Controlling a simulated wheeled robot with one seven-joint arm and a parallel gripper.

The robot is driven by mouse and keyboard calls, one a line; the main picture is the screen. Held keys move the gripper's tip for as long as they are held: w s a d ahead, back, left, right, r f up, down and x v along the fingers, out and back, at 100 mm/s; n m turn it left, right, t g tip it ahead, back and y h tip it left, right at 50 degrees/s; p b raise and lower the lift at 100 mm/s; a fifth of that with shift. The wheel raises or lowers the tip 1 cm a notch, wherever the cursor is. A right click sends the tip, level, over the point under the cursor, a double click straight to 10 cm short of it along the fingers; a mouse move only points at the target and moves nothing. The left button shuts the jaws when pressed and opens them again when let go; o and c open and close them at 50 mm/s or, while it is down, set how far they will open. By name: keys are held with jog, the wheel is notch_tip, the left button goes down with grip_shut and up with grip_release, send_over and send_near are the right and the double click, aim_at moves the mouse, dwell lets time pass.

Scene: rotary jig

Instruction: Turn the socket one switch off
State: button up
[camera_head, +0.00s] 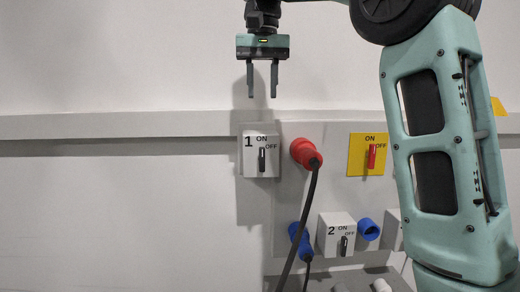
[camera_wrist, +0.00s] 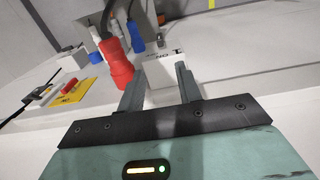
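The socket one switch (camera_head: 262,159) is a black handle on a white box (camera_head: 248,166) marked 1, with ON above and OFF at the right. The handle stands upright, in line with ON. My gripper (camera_head: 262,95) points down above the box in the head view, with its two fingers apart and nothing between them. It appears clear of the switch. In the wrist view, the white box (camera_wrist: 166,75) shows beyond and between my open fingers (camera_wrist: 160,82); its handle is small and hard to make out there.
A red plug (camera_head: 306,153) with a black cable sits right of box 1. A yellow plate (camera_head: 357,164) with a red switch is farther right. Box 2 (camera_head: 331,244), a blue plug (camera_head: 299,242) and a blue socket (camera_head: 368,229) are below. A ledge (camera_head: 120,125) crosses the wall.

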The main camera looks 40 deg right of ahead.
aim_at(262, 147)
notch_tip(262, 147, down, 14)
jog(key=shift+f+p, duration=0.25)
jog(key=shift+p, duration=0.6)
grip_shut()
